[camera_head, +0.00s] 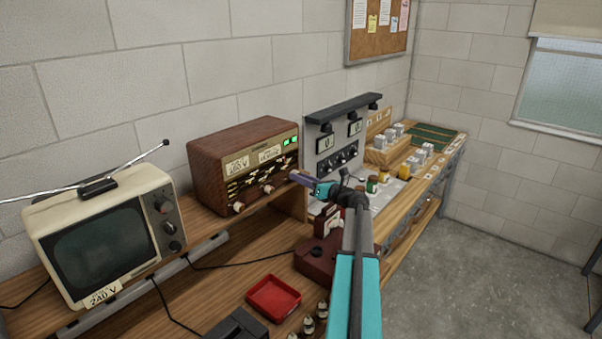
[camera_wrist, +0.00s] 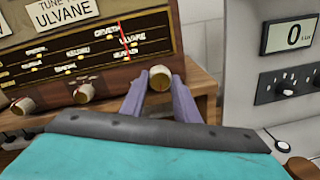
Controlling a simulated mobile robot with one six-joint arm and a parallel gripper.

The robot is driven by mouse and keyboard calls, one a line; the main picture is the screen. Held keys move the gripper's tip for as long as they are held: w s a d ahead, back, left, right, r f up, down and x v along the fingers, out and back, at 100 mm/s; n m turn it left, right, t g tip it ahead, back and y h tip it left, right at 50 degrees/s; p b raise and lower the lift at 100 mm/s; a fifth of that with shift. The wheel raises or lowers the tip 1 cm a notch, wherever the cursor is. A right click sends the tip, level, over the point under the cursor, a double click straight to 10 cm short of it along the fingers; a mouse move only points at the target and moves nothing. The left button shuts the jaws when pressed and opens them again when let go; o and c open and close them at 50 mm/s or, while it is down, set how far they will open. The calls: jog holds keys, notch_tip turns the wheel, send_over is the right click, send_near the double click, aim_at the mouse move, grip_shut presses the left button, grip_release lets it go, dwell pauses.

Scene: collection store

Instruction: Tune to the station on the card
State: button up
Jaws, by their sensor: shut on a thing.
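The brown wooden radio (camera_head: 245,165) stands on the bench, with a green light lit at its front right. Its card (camera_wrist: 62,10) reads "TUNE TO ULVANE" in the wrist view. The dark dial (camera_wrist: 85,50) carries station names; its red pointer (camera_wrist: 126,40) stands close to the left part of the ULVANE name. My gripper (camera_wrist: 160,88) is shut on the right-hand knob (camera_wrist: 160,77), its purple fingers on either side. In the head view my gripper (camera_head: 297,178) reaches the radio's right front and hides that knob.
An old television (camera_head: 105,240) stands left of the radio. A red tray (camera_head: 273,298) and a dark red device (camera_head: 318,258) lie on the bench in front.

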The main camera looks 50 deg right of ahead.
jog(key=shift+m+p, duration=0.7)
jog(key=shift+m, duration=0.4)
jog(key=o, duration=1)
jog(key=shift+o, duration=0.2)
jog(key=s+b, duration=0.5)
jog(key=s, duration=0.8)
jog(key=shift+s+d, duration=0.3)
jog(key=shift+s, duration=0.1)
jog(key=shift+r, duration=0.1)
